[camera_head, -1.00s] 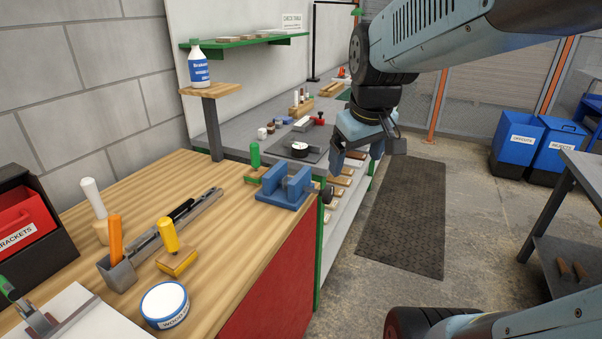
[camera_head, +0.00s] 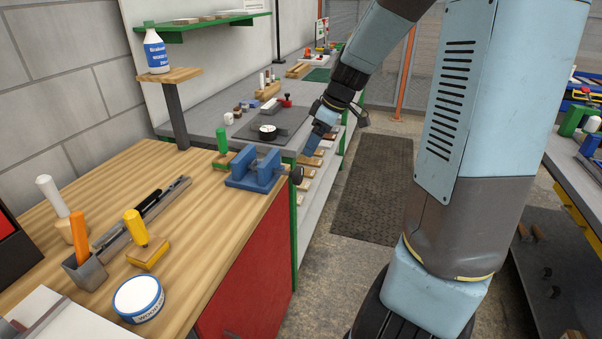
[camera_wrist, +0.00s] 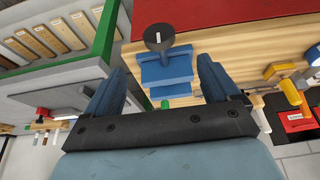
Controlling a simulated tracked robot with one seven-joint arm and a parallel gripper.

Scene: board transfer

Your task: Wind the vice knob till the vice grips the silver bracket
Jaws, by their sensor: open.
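The blue vice (camera_head: 252,177) stands on the front right corner of the wooden bench. Its dark round knob (camera_head: 296,174) sticks out past the bench's edge. In the wrist view the vice (camera_wrist: 168,72) appears upside down, with the knob (camera_wrist: 158,37) nearer the camera, between and beyond my fingertips. My gripper (camera_head: 311,151) is open and empty, just above and to the right of the knob, apart from it. Both blue fingers (camera_wrist: 160,64) show spread in the wrist view. I cannot clearly make out the silver bracket between the vice's jaws.
A green-handled tool (camera_head: 221,143) stands close behind the vice. A yellow-handled tool (camera_head: 136,226), a grey rack (camera_head: 90,272) and a round tin (camera_head: 138,297) are at the front left. A grey bench (camera_head: 215,118) lies behind. The floor mat (camera_head: 372,195) is clear.

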